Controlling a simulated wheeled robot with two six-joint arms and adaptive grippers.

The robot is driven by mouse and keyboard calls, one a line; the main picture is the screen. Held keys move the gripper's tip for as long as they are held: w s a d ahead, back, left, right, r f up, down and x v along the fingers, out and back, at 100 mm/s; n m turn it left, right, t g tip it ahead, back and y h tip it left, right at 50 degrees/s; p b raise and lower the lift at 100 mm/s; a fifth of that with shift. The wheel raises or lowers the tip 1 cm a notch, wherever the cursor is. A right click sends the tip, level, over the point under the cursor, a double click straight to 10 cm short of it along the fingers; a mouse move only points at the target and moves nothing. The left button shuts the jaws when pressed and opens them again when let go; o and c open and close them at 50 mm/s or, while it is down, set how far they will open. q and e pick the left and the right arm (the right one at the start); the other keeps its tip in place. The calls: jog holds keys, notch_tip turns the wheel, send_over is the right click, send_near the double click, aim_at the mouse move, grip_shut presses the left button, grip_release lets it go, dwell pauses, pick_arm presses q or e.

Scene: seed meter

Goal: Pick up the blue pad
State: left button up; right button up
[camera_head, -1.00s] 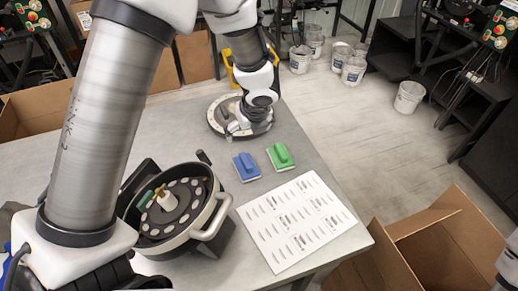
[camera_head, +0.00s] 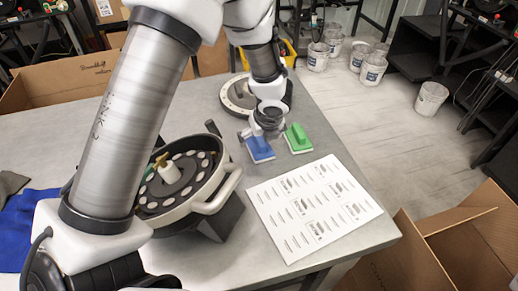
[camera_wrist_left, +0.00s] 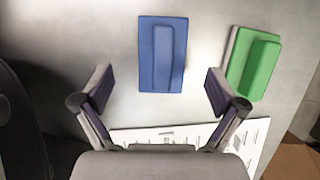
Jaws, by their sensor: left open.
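The blue pad (camera_head: 259,150) lies flat on the grey table, just left of the green pad (camera_head: 298,139). It has a raised blue handle along its middle. In the left wrist view the blue pad (camera_wrist_left: 162,55) is whole and lies beyond and between my fingertips, with the green pad (camera_wrist_left: 253,64) to its right. My left gripper (camera_head: 258,137) is above the far part of the blue pad and hides some of it in the head view. In the wrist view this gripper (camera_wrist_left: 157,92) is open and empty. My right gripper is not in view.
The seed meter (camera_head: 175,185) with its round disc and handle stands left of the pads. A white printed sheet (camera_head: 312,207) lies in front of them. A round ring-shaped part (camera_head: 238,97) lies behind. A cardboard box (camera_head: 470,240) stands right of the table.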

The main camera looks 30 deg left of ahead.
aim_at(260, 140)
pick_arm(q)
jog(key=x, duration=0.4)
jog(key=shift+w, duration=0.25)
jog(key=shift+s+r, duration=0.1)
jog(key=shift+r, duration=0.1)
jog(key=c, duration=1.4)
notch_tip(260, 140, up, 10)
jog(key=shift+s+r+p, duration=0.1)
jog(key=shift+p, duration=1.1)
